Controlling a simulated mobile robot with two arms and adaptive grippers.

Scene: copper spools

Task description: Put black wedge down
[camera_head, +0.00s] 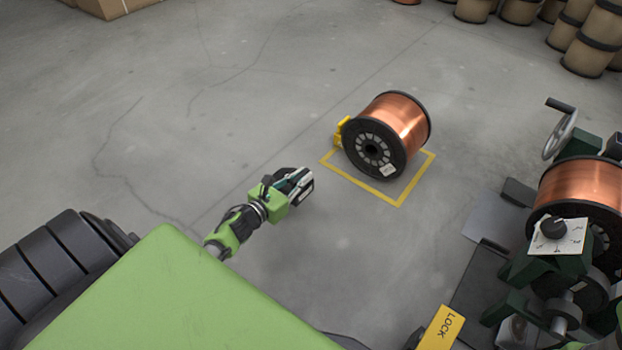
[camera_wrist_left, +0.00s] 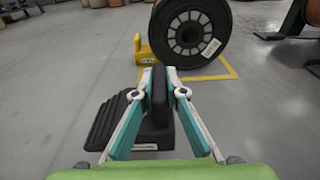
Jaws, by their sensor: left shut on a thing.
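My left gripper (camera_head: 306,180) is shut on the black wedge. In the left wrist view the black wedge (camera_wrist_left: 110,122) sits between the teal fingers of my left gripper (camera_wrist_left: 159,95), which clasp its upright part. Its ribbed slope faces left. In the head view the wedge is mostly hidden behind the gripper. I cannot tell whether the wedge touches the floor. My right gripper does not show.
A copper spool (camera_head: 400,122) stands in a yellow floor square (camera_head: 398,204), a yellow wedge (camera_head: 341,130) at its left. A green machine (camera_head: 540,268) with another spool is at right. Grey floor around my left gripper is clear. Barrels (camera_head: 590,45) stand at the back right.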

